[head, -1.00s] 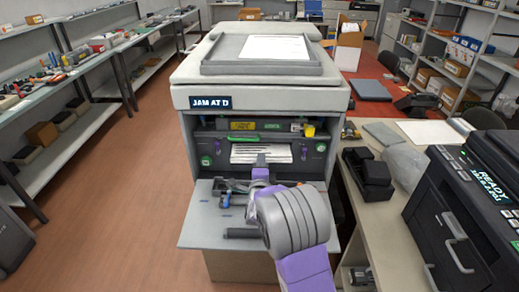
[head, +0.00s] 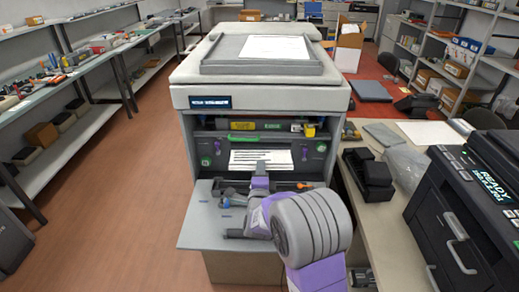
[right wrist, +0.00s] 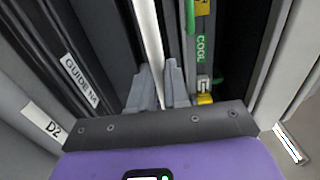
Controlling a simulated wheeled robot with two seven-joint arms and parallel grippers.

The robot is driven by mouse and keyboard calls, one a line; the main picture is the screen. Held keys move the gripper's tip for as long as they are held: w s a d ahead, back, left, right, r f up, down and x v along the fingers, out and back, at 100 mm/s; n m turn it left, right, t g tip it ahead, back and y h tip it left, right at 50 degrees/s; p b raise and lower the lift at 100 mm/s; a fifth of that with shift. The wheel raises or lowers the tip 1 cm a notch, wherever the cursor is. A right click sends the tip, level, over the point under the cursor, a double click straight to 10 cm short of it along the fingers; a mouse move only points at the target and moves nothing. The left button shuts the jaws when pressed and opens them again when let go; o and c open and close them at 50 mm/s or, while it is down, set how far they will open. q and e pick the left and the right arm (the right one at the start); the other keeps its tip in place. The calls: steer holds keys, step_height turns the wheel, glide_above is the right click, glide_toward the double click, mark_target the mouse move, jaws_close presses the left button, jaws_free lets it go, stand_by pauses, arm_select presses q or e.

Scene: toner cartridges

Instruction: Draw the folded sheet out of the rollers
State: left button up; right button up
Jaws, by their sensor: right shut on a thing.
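The folded white sheet (head: 262,156), marked with dark lines, stands out from the dark front opening of the copier (head: 187,140). Its far edge is hard to make out against the rollers. My right gripper (head: 260,178) is at the sheet's near edge, above the open front flap (head: 203,228). In the right wrist view the two grey fingers (right wrist: 160,88) are shut on the sheet (right wrist: 151,40), which shows as a thin white strip seen edge-on. My left gripper is not in view.
Tools lie on the flap, including an orange-tipped one (head: 304,185). A green handle (head: 243,138) and a yellow part (head: 309,130) sit above the sheet. A side table (head: 396,215) with a black printer (head: 470,215) stands at right. Open floor lies at left.

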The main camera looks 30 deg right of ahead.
steer(key=s+a+r+p, duration=0.3)
steer(key=s+r, duration=0.2)
stand_by(1.0)
steer(key=shift+s+a, duration=0.1)
stand_by(0.3)
